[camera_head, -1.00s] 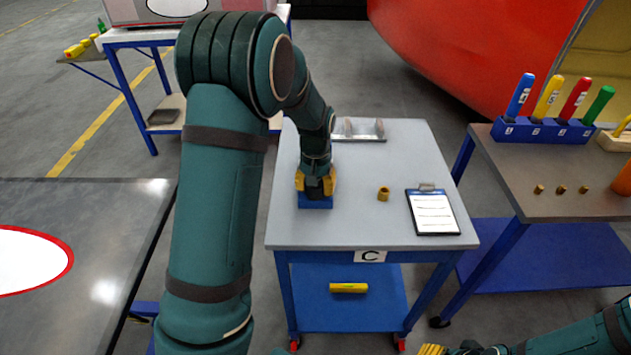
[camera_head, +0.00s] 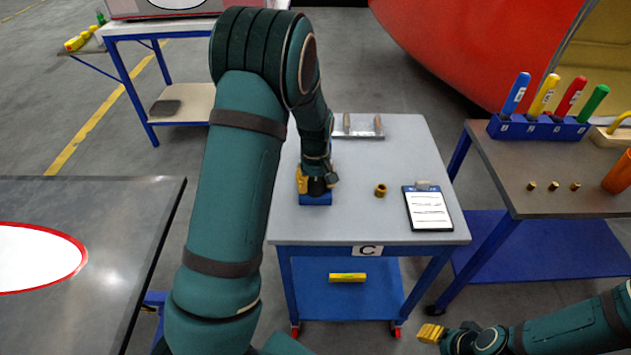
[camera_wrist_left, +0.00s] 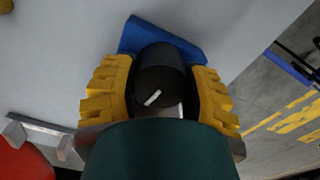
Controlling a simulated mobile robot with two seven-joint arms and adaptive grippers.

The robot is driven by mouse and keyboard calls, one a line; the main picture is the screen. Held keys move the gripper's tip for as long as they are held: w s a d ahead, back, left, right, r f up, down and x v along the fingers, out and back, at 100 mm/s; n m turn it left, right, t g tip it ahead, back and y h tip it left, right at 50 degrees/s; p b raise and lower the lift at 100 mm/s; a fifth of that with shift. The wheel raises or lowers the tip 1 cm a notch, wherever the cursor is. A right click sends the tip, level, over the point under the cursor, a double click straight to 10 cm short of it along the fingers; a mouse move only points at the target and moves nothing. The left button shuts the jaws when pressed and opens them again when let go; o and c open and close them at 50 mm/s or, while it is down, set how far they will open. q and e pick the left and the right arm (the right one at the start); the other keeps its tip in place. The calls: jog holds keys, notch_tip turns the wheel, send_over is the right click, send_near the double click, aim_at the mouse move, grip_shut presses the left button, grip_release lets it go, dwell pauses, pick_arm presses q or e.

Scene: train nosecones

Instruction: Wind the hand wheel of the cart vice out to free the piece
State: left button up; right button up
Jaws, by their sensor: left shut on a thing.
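The blue cart vice (camera_head: 316,199) sits on the grey top of cart C (camera_head: 345,225), near its left edge. In the left wrist view the vice's blue body (camera_wrist_left: 150,36) shows behind a dark round hand wheel (camera_wrist_left: 165,75) with a white mark. My left gripper (camera_head: 316,184) reaches down over the vice; its yellow fingers stand on both sides of the wheel and are shut on it. The piece in the vice is hidden by my gripper. My right gripper (camera_head: 431,333), with yellow fingers, is low at the right, away from the cart; its opening is unclear.
A brass ring (camera_head: 380,190), a clipboard (camera_head: 428,208) and a metal holder (camera_head: 362,128) lie on the cart. A yellow bar (camera_head: 347,277) lies on its lower shelf. A side table (camera_head: 560,188) at the right bears a blue rack (camera_head: 538,127) of coloured handles.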

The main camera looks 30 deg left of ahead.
aim_at(315, 181)
dwell(0.3)
pick_arm(q)
jog(key=o, duration=1.2)
notch_tip(315, 181, up, 12)
jog(key=shift+r, duration=0.1)
